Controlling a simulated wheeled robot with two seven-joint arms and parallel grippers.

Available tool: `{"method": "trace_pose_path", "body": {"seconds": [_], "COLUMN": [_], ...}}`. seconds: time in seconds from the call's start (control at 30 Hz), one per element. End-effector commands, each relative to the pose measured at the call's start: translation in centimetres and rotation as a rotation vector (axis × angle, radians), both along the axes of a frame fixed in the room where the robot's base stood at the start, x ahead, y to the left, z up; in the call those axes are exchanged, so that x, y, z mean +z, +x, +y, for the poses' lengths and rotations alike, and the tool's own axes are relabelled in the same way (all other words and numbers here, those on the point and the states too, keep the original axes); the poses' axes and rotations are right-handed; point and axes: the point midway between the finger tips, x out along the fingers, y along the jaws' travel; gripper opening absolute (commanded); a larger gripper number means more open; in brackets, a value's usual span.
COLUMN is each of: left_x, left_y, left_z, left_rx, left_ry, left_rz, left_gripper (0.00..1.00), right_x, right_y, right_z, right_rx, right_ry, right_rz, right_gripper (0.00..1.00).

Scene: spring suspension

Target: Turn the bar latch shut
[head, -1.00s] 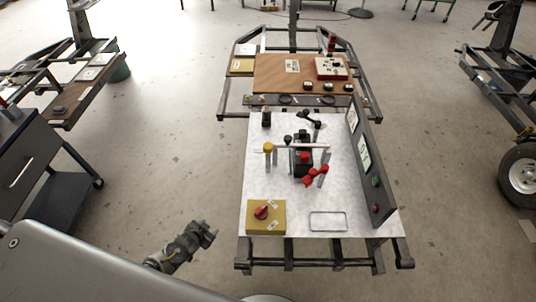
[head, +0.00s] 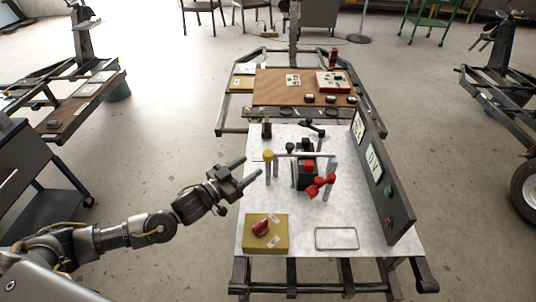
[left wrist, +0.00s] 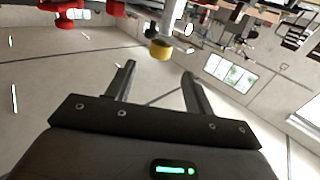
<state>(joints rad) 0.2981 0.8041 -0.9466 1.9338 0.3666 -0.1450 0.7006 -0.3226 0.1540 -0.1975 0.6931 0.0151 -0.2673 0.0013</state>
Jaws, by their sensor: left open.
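The bar latch (head: 300,155) is a thin pale bar lying roughly level across the work board, with a yellow knob (head: 268,155) at its left end. Grey posts (head: 275,172) stand under or beside it near both ends; I cannot tell whether the bar is seated in a catch. My left gripper (head: 252,167) is open and empty, just left of the yellow knob, fingers pointing toward it. In the left wrist view the yellow knob (left wrist: 160,48) shows just beyond and between the open fingertips (left wrist: 158,70), apparently not touching. My right gripper is not in view.
A red-handled clamp (head: 320,185) and black block (head: 305,175) stand by the bar. A yellow box with a red knob (head: 266,233) sits at the front left, a wire frame (head: 337,238) at the front right. A dark upright panel (head: 385,180) edges the right side.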

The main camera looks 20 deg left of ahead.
Motion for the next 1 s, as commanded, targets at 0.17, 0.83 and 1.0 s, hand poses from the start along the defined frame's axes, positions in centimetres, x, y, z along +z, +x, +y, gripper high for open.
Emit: {"method": "trace_pose_path", "body": {"seconds": [0.17,0.83,1.0], "left_x": [0.2,0.0,0.0], "left_y": [3.1,7.6,7.6], "left_z": [-1.9,-4.5,-4.5], "left_rx": [0.000,0.000,0.000], "left_ry": [0.001,0.001,0.001], "left_rz": [-0.003,0.000,0.000], "left_gripper": [0.53,0.53,0.39], "right_x": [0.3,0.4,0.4], "right_y": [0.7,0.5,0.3], "right_z": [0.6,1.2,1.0], "right_rx": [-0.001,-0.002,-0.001], "right_ry": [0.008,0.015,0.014], "right_rz": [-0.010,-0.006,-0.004], "right_gripper": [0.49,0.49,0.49]}}
